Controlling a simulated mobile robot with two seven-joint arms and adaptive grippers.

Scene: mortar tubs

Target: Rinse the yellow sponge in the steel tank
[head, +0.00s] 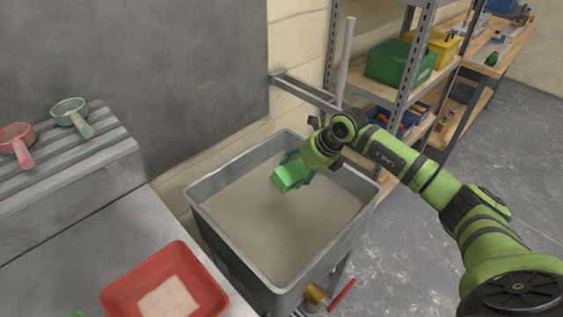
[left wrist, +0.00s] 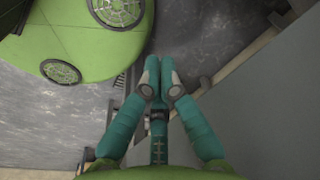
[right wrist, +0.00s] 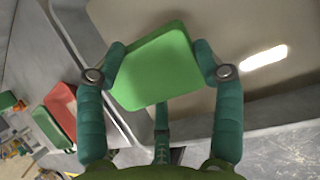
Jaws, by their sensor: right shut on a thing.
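A green block that looks like a sponge (head: 288,177) is held in my right gripper (head: 298,165); I see no yellow sponge. In the right wrist view the green sponge (right wrist: 157,68) is pinched between the two teal fingers. It is over the grey-brown water in the grey tank (head: 208,211), towards its back right part. I cannot tell whether it touches the water. My left gripper (left wrist: 160,76) has its fingertips together, with nothing seen between them, and is away from the tank.
A red tray (head: 116,297) with a pale patch inside is on the grey counter at the front left. Pink (head: 17,143) and teal (head: 72,115) scoops lie on a ribbed rack. A brass valve (head: 315,293) sticks out below the tank. Shelves (head: 410,90) with bins stand behind.

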